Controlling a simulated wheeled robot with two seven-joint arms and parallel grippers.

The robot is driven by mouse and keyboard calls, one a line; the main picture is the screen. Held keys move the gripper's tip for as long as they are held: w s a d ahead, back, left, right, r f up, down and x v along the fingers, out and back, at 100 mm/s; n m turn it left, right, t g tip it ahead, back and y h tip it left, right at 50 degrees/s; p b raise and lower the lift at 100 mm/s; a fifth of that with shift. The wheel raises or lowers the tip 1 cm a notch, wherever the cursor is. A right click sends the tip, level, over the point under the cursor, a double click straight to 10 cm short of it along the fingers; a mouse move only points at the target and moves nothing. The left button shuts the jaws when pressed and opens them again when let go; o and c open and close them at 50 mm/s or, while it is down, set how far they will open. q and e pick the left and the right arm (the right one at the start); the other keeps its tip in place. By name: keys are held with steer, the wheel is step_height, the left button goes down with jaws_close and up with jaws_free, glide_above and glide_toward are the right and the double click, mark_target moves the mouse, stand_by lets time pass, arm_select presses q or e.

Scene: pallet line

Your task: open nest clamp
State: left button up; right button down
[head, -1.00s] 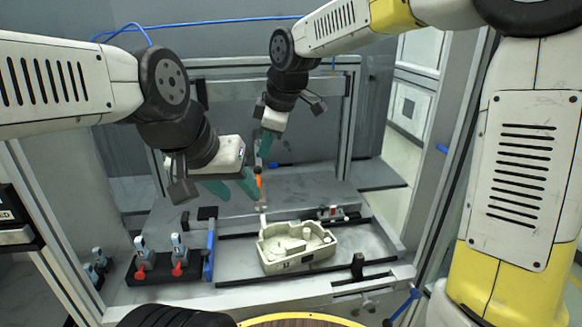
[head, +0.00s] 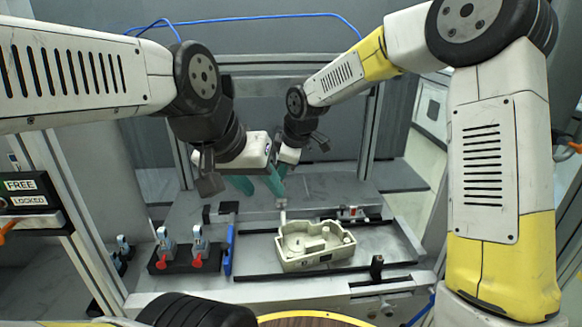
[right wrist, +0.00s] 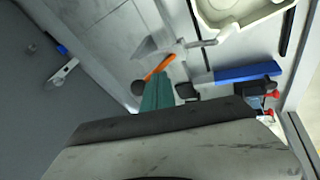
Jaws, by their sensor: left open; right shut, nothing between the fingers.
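The nest clamp shows in the right wrist view as an orange handle (right wrist: 158,67) with a pale metal arm (right wrist: 197,43) reaching toward the cream housing (right wrist: 235,22). In the head view, the clamp's pale arm (head: 282,206) shows behind the cream housing (head: 315,258), and the orange handle is hidden behind my left gripper. My right gripper (right wrist: 157,82) is shut and empty, its teal fingertips close beside the orange handle; contact cannot be told. It is partly hidden in the head view (head: 282,170). My left gripper (head: 257,188) is open and empty, in front of it.
A blue bar (head: 229,249) and a black block with red-tipped toggle clamps (head: 184,262) stand left of the housing. Dark rails border the housing's plate. A FREE/LOCKED sign (head: 22,193) is at far left. Frame posts flank the cell.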

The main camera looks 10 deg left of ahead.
stand_by(0.3)
steer(key=shift+w+a+f+g+h, duration=0.2)
steer(key=shift+w+f+g, duration=0.05)
steer(key=shift+w+g, duration=0.4)
steer(key=shift+w+a+f+g+h, duration=0.2)
steer(key=shift+w+f+g, duration=0.05)
steer(key=shift+w+g, duration=0.35)
steer(key=shift+w+a+f, duration=0.25)
steer(key=shift+w+f, duration=0.3)
steer(key=shift+w, duration=0.35)
steer(key=shift+s, duration=0.1)
